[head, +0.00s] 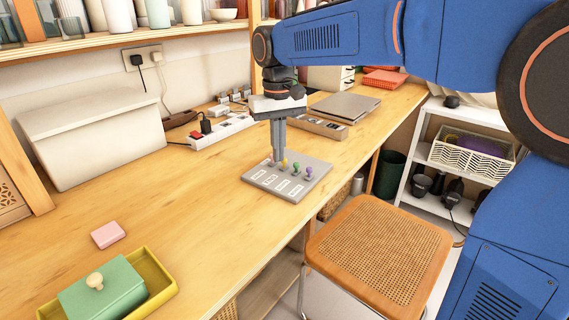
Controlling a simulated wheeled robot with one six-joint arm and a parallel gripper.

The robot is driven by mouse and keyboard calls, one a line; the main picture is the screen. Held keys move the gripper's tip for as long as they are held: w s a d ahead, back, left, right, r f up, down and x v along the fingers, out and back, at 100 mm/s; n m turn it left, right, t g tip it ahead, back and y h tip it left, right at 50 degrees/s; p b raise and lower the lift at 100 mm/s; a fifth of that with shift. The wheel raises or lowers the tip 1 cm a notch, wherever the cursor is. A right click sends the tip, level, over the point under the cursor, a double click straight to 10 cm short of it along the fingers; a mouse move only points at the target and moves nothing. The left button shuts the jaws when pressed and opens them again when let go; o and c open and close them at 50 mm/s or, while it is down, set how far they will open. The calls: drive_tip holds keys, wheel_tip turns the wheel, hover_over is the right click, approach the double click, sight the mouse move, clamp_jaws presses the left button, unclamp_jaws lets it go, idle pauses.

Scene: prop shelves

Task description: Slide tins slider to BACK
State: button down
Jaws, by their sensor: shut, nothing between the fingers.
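A grey slider panel (258,180) lies on the wooden bench near its front edge. It has several white slots and a row of small coloured knobs at the slots' far ends: a pink knob (271,162), a yellow knob (285,163), a green knob (295,168) and a purple knob (309,173). The slot labels are too small to read, so I cannot tell which is the tins slider. My gripper (279,158) is shut and points down at the panel's far side, close to the pink and yellow knobs. Whether it touches a knob is unclear.
A power strip (225,131) and a grey laptop-like slab (345,106) lie behind the panel. A pink block (108,234) and a green lidded dish (102,292) in a yellow tray (160,288) are at front left. A cane stool (380,250) stands before the bench. The bench left of the panel is clear.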

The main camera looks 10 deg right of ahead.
sight(279, 173)
drive_tip(key=shift+f, duration=1.75)
drive_tip(key=shift+r, duration=0.45)
drive_tip(key=shift+w+d, duration=2)
drive_tip(key=shift+w, duration=0.25)
drive_tip(key=shift+s+a, duration=0.25)
drive_tip(key=shift+s, duration=0.05)
drive_tip(key=shift+r, duration=0.1)
wheel_tip(279, 173, up, 7)
